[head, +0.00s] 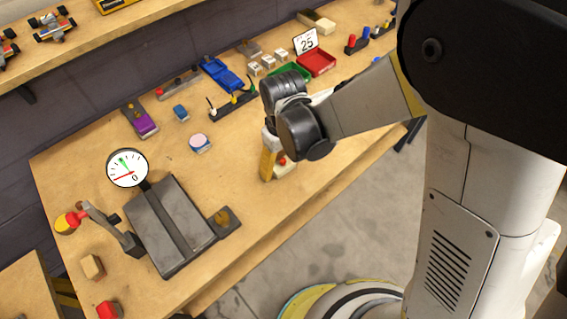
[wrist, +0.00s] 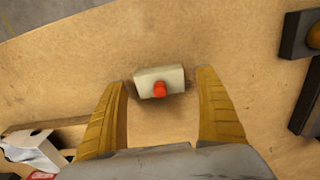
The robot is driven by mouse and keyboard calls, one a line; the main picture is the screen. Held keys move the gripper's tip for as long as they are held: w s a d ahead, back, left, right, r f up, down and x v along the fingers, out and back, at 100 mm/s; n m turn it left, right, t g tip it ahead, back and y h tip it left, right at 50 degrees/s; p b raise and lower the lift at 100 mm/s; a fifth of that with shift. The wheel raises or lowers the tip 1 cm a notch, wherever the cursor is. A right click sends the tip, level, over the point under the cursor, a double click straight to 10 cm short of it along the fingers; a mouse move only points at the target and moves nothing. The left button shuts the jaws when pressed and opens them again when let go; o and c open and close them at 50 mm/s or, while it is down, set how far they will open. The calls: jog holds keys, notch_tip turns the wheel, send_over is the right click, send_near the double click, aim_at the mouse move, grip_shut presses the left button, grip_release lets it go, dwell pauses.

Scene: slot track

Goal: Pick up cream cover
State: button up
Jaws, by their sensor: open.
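The cream cover (wrist: 144,88) is a small cream block with a red knob (wrist: 159,89) on its side facing me in the wrist view. It lies on the wooden bench and shows between and just beyond my yellow fingertips. My gripper (wrist: 163,82) is open and empty, with clear bench on both sides between the fingers and the cover. In the head view the cover (head: 287,171) is near the bench's front edge, partly hidden by my gripper (head: 269,160), which points down over it.
A grey metal block (head: 172,225) with a dial gauge (head: 127,168) stands at the left. Behind are a pink-topped round piece (head: 200,143), a blue piece (head: 180,113), and green and red trays (head: 317,63). Bench around the cover is bare.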

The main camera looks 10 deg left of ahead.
jog(key=shift+f, duration=0.6)
jog(key=shift+r, duration=0.1)
jog(key=c, duration=0.9)
jog(key=shift+r, duration=0.1)
